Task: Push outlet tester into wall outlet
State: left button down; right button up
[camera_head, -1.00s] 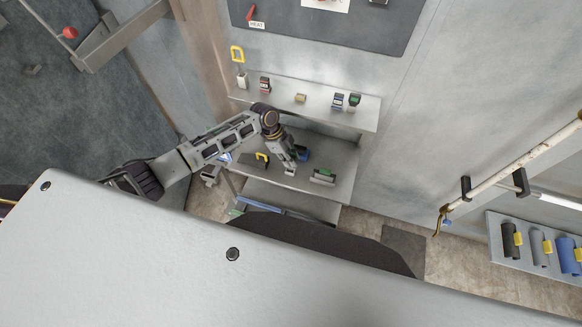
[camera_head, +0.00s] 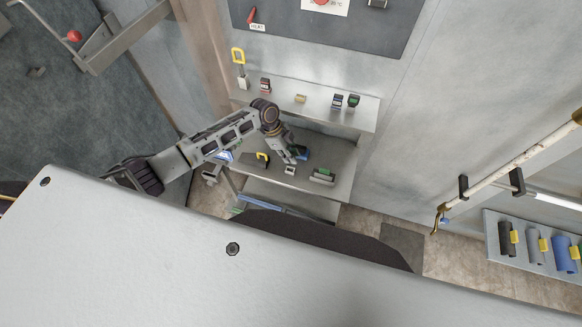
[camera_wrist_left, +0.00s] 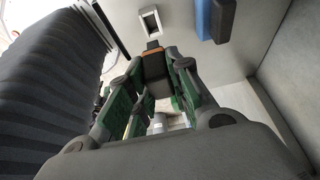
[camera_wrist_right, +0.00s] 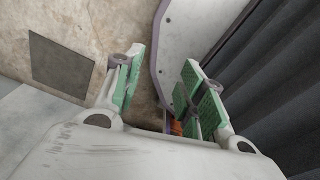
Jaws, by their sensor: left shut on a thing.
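My left gripper (camera_head: 288,158) is over the lower shelf in the head view. In the left wrist view, its green-padded fingers (camera_wrist_left: 155,85) are shut on a small black and orange piece (camera_wrist_left: 155,66), which looks like the outlet tester; its far end points away from the camera. A small white-rimmed frame with a dark opening (camera_wrist_left: 150,22) lies beyond it, apart from it. It looks like a small pale block (camera_head: 290,170) in the head view; I cannot tell whether it is the outlet. My right gripper (camera_wrist_right: 165,75) is open and empty in the right wrist view.
A blue and dark item (camera_wrist_left: 215,18) lies right of the gripper. The upper shelf (camera_head: 318,112) holds several small items. A pipe (camera_head: 500,178) runs along the right wall.

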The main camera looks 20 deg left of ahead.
jog(key=shift+d, duration=0.15)
pick_arm(q)
jog(key=shift+s+f+n, duration=0.2)
jog(key=shift+n, duration=0.1)
jog(key=s+a+n+t+y+b, duration=0.2)
jog(key=s+a+n+t+y, duration=0.2)
jog(key=n, duration=1.3)
jog(key=shift+s+a+f+n+t, duration=0.3)
jog(key=shift+s+a+f+n, duration=0.15)
jog(key=shift+s+a, duration=0.85)
pick_arm(e)
jog(key=shift+s+a+f, duration=0.1)
jog(key=shift+a+f, duration=0.15)
jog(key=shift+f, duration=0.8)
